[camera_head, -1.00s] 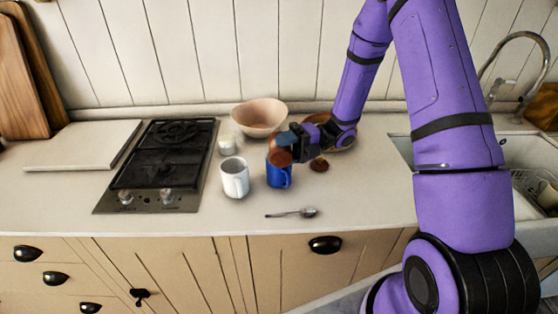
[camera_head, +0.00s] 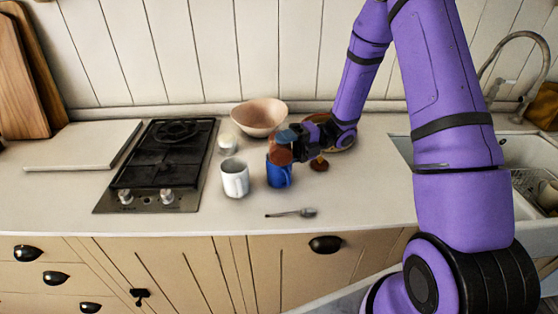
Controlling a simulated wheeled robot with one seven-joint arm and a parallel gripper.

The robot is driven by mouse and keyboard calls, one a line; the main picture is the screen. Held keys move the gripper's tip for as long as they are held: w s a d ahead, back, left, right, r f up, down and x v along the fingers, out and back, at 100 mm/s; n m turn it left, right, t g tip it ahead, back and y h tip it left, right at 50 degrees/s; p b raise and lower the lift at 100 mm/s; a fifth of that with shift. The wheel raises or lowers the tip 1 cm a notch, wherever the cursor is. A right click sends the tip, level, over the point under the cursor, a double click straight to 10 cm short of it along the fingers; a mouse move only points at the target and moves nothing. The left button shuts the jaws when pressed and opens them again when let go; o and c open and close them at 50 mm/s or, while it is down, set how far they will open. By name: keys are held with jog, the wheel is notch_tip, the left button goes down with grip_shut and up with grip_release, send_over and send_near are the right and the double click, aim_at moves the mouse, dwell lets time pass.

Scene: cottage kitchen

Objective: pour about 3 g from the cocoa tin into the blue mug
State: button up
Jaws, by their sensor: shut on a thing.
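The blue mug (camera_head: 280,177) stands upright on the counter, right of a white mug. My gripper (camera_head: 291,148) is just above and behind it, shut on the cocoa tin (camera_head: 281,154). The tin is tipped over the blue mug, with its brown open end facing down toward the mug's mouth. The tin's blue-grey side (camera_head: 286,135) shows at the upper end. The mug's rim and inside are mostly hidden by the tin, so I cannot tell whether cocoa is falling or how much is in the mug.
The white mug (camera_head: 235,178) stands close at the left. A pink bowl (camera_head: 259,117) and a small white jar (camera_head: 228,144) are behind. A small brown thing (camera_head: 319,164) lies right of the mug, a spoon (camera_head: 291,213) in front. The hob (camera_head: 160,165) is left, the sink (camera_head: 528,150) right.

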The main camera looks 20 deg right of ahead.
jog(key=shift+w+d+r+m+y+p, duration=0.1)
jog(key=shift+w+r+m+y, duration=0.15)
jog(key=shift+m, duration=0.4)
jog(key=shift+w+r+m+y+p, duration=0.15)
jog(key=shift+m+y, duration=0.15)
jog(key=shift+m, duration=0.3)
jog(key=shift+w+d+r+m+y+p, duration=0.15)
jog(key=shift+w+m+y, duration=0.1)
jog(key=shift+m, duration=0.4)
dwell(3.8)
